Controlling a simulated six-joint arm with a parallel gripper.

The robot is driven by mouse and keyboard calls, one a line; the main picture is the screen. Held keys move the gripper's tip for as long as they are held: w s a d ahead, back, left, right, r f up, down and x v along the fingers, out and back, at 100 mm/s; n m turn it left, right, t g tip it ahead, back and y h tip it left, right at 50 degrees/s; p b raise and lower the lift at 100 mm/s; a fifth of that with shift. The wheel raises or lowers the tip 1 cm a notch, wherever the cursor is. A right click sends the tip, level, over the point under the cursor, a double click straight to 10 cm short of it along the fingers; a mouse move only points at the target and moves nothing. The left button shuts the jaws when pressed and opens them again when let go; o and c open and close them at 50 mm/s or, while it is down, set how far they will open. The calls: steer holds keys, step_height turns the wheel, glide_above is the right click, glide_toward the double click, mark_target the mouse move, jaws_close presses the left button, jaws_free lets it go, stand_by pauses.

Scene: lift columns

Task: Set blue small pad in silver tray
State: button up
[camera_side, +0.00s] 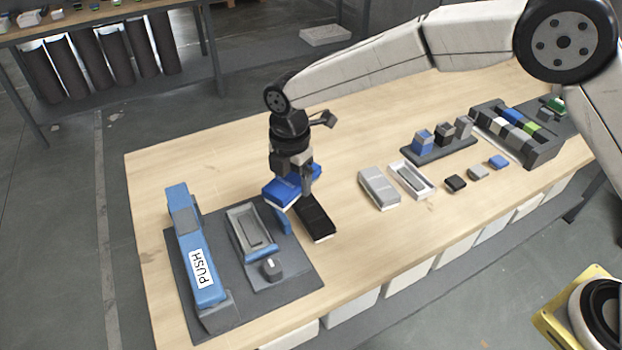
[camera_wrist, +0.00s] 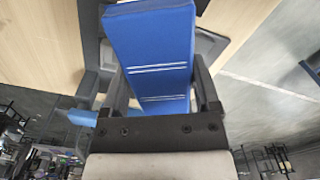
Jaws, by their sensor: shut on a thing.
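My gripper (camera_side: 293,178) is shut on a long blue block (camera_side: 281,191) with a pale underside. In the wrist view the block (camera_wrist: 150,50) sits between the fingers and shows white lines across its face. A smaller blue pad (camera_side: 498,161) lies on the table at the right, in a row with a grey pad (camera_side: 478,172) and a black pad (camera_side: 455,183). A light silver-grey open tray (camera_side: 410,180) lies left of that row and looks empty. My gripper is well left of both the tray and the small blue pad.
A black block (camera_side: 315,218) lies just right of my gripper. A dark mat holds a blue PUSH device (camera_side: 195,245) and a grey tray fixture (camera_side: 250,232). A white-grey block (camera_side: 378,187) lies beside the silver tray. Racks of coloured blocks (camera_side: 518,135) stand behind.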

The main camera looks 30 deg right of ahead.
steer(key=w+a+f+n, duration=0.1)
steer(key=w+a+n, duration=0.1)
steer(key=a+n, duration=0.7)
steer(key=shift+a+f+n, duration=0.2)
steer(key=shift+f+n, duration=0.05)
steer(key=shift+n, duration=1.65)
steer(key=shift+f, duration=0.15)
steer(key=shift+f, duration=2.65)
steer(key=shift+f, duration=0.65)
steer(key=o, duration=1.1)
